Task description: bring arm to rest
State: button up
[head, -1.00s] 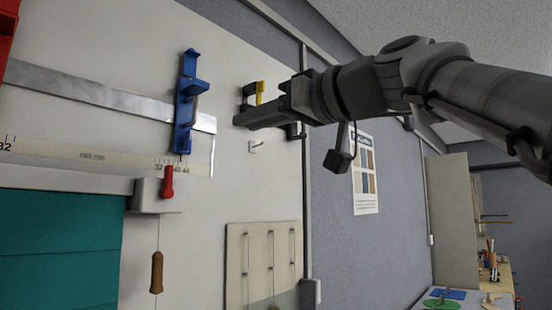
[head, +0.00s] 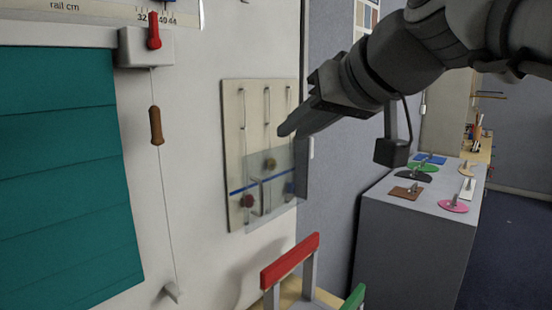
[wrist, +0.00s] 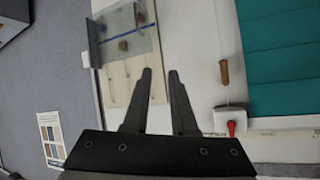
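My arm (head: 440,35) reaches in from the upper right in the head view. My gripper (head: 290,130) is in front of the wall at the pale slotted board (head: 232,130). In the wrist view my gripper (wrist: 160,71) shows two dark fingers with a clear gap between the tips. Nothing is held between them. The gripper overlaps the board in the head view; I cannot tell how far off the board it is.
A clear panel (head: 275,180) covers the board's lower part. A teal blind (head: 65,170) and a cord with a brown handle (head: 156,125) are at left. A red-topped rack (head: 290,260) is below. A grey cabinet (head: 415,240) with several small knobbed pieces stands right.

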jog(key=s+d+f+m+g+h, duration=0.1)
jog(key=s+d+f+h, duration=0.1)
jog(key=f, duration=0.7)
jog(key=s+d+f+m+g+h, duration=0.1)
jog(key=s+d+f+g+h, duration=0.1)
jog(key=s+d+f, duration=0.3)
jog(key=s+d+f+m+g+h+p, duration=0.1)
jog(key=s+f, duration=0.5)
jog(key=f, duration=0.7)
jog(key=d+h, duration=0.1)
jog(key=d, duration=0.1)
jog(key=shift+s+d+m, duration=0.3)
jog(key=shift+s+d, duration=0.05)
jog(key=shift+s, duration=0.05)
